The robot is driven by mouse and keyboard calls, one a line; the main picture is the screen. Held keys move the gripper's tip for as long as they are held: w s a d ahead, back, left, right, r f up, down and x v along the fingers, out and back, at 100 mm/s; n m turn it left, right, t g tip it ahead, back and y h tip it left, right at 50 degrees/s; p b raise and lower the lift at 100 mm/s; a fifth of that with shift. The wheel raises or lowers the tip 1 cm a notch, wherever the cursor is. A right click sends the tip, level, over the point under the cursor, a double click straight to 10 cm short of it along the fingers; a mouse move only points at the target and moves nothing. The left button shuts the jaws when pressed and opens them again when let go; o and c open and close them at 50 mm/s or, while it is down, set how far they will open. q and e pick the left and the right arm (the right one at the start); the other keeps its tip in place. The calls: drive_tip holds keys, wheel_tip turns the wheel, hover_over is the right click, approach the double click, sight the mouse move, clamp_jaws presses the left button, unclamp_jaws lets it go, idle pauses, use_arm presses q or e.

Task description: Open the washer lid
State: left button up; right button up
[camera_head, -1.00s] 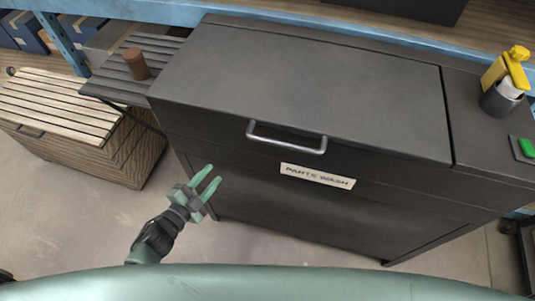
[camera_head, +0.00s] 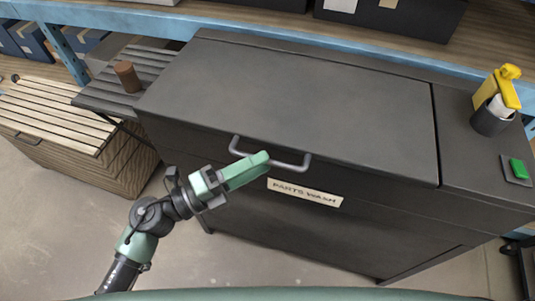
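The washer lid (camera_head: 300,95) is a flat dark grey panel, and it lies closed on the dark washer body (camera_head: 330,228). A metal bar handle (camera_head: 290,164) sits at the lid's front edge, above a "PARTS WASH" label (camera_head: 304,192). My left gripper (camera_head: 262,163) has green fingers that reach to the handle and cover its middle from this view. The fingers overlap in the picture, so I cannot tell their gap or whether they touch the bar. My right gripper is not in view.
A yellow bottle in a dark cup (camera_head: 490,122) and a green button (camera_head: 519,169) are on the washer's right side. A slatted side shelf holds a brown cylinder (camera_head: 127,77) at left, near a wooden slatted chest (camera_head: 50,115). Blue shelving runs behind.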

use_arm(q)
drive_tip(key=shift+x, duration=1.35)
drive_tip(key=shift+f, duration=0.1)
clamp_jaws()
idle(0.3)
